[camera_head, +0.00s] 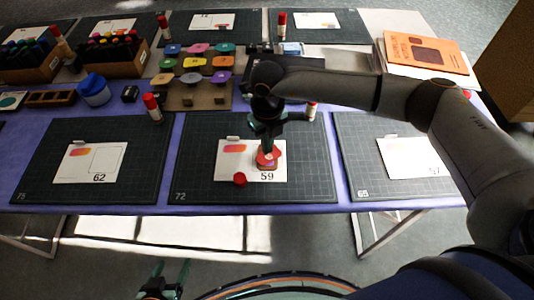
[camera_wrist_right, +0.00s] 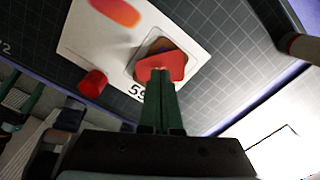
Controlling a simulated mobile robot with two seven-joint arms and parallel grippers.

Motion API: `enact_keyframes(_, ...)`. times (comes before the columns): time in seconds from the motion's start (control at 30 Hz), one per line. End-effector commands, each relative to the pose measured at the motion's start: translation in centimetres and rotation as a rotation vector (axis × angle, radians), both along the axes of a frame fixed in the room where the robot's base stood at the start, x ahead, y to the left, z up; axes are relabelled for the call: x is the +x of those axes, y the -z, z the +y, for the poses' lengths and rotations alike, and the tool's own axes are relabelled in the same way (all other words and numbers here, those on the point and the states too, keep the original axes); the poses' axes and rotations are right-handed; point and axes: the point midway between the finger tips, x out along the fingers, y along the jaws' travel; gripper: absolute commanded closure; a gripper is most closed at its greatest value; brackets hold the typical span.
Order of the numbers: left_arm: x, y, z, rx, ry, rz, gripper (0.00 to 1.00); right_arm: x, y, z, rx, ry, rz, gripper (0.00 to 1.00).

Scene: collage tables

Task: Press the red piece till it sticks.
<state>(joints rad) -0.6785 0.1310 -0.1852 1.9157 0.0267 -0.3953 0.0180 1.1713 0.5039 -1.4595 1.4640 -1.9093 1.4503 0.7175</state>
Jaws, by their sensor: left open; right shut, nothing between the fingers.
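The red piece (camera_head: 270,161) lies on the white card numbered 59 (camera_head: 231,172), over a brownish and purple shape in the card's printed outline. In the right wrist view the red piece (camera_wrist_right: 174,68) sits directly at my fingertips. My right gripper (camera_head: 267,149) points down at it, fingers closed together with nothing between them; it also shows in the right wrist view (camera_wrist_right: 161,76). The tips appear to touch the piece's top. I cannot tell how firmly. My left gripper (camera_head: 170,270) is open and empty, below the table's front edge.
A glue stick (camera_head: 153,107) stands to the left, and another (camera_head: 311,111) is partly behind my right arm. Stands with coloured pieces (camera_head: 195,98) are behind. The neighbouring card 62 (camera_head: 75,170) is clear.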

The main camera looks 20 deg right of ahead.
Motion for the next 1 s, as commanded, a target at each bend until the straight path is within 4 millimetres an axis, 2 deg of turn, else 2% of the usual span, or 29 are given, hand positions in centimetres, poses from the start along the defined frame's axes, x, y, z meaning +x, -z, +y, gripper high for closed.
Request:
enact_keyframes(0.57,0.03,0.03,-0.04,-0.001,-0.001,0.001,0.28,0.0,0.02,-0.01,0.0,0.0,0.0,1.0)
enact_keyframes(1.0,-0.01,0.72,0.01,0.0,0.0,0.001,0.28,0.01,0.82,0.0,0.0,0.0,0.0,1.0)
